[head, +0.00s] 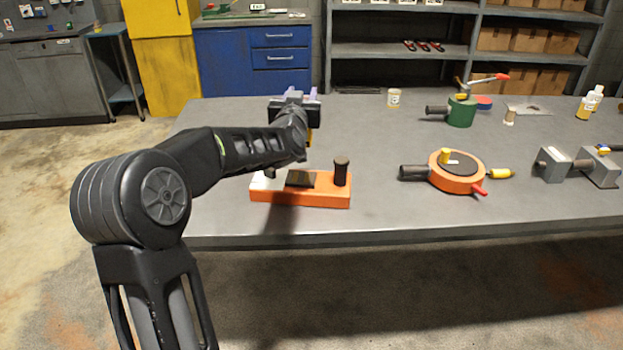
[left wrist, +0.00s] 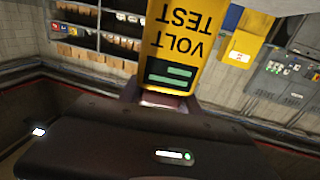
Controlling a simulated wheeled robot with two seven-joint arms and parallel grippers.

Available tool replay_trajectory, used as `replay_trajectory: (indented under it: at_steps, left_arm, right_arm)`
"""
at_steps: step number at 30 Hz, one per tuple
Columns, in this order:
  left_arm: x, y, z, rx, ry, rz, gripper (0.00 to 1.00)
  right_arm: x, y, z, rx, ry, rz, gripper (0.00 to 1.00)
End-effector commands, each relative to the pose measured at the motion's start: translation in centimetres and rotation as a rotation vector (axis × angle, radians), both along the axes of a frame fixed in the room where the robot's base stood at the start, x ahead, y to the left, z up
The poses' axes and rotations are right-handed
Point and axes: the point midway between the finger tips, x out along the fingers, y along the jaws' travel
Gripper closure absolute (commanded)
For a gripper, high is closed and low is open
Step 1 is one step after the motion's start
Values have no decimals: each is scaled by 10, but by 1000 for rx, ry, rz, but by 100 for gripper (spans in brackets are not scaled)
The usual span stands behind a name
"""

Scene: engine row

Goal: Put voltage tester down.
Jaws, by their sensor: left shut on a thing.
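The voltage tester (left wrist: 185,40) is yellow, with black "VOLT TEST" lettering that reads upside down and a dark panel with green bars. In the left wrist view it stands out from my left gripper, which is shut on it. In the head view my left gripper (head: 300,94) is over the left part of the grey table (head: 370,215). A small yellow bit of the tester (head: 310,136) shows beside the gripper; the arm hides most of it. My right gripper is not in view.
An orange base (head: 300,198) with a black post stands below my left arm. To the right are an orange round device (head: 456,182), a green device (head: 460,112) and grey blocks (head: 556,164). A white tub (head: 393,98) stands at the back. The table's middle has free room.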

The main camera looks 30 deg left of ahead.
Motion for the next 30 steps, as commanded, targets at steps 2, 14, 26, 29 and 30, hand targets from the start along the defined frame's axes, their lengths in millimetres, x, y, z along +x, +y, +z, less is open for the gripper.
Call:
replay_trajectory:
  at_steps: [2, 14, 26, 29, 30]
  left_arm:
    - [0, 0, 1, 1, -2, 1, 100]
    - [0, 0, -44, -1, 3, 1, 100]
    - [0, 0, -62, 1, -3, 0, 100]
    - [0, 0, -65, 0, -1, 1, 100]
    - [0, 0, -69, -1, 0, 1, 100]
  right_arm:
    - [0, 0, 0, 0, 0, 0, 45]
    - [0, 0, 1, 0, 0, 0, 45]
    - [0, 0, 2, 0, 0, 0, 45]
    - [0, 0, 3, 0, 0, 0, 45]
    - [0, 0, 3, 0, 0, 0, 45]
